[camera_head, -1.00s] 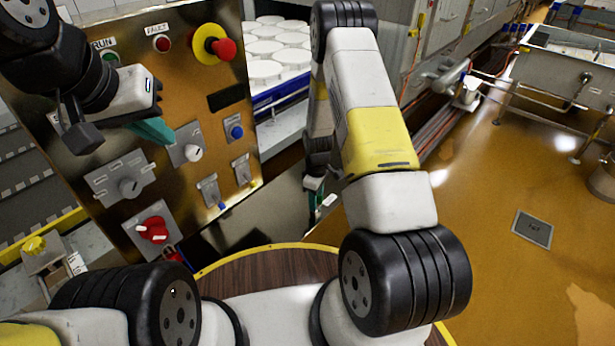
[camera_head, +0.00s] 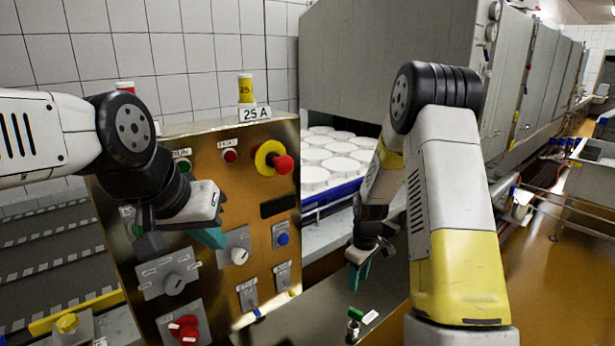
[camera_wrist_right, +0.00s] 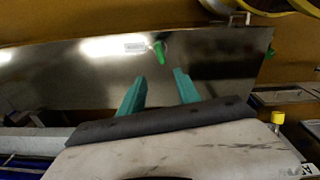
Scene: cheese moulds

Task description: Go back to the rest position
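The task names no object, only my arms' rest position. In the head view my left gripper (camera_head: 210,237) is in front of the control panel (camera_head: 255,205), near a grey switch plate with a white knob (camera_head: 239,256). I cannot tell whether its teal fingers are apart or touch the panel. My right gripper (camera_head: 358,274) points down over a metal surface at the panel's right. The right wrist view shows its two teal fingers (camera_wrist_right: 159,80) spread apart with nothing between them.
A small green item (camera_head: 354,313) with a white tag (camera_head: 370,317) is below my right gripper; it also shows in the right wrist view (camera_wrist_right: 159,49). The panel has a red emergency button (camera_head: 283,164) and a red rotary switch (camera_head: 185,330). White moulds (camera_head: 340,165) stand behind.

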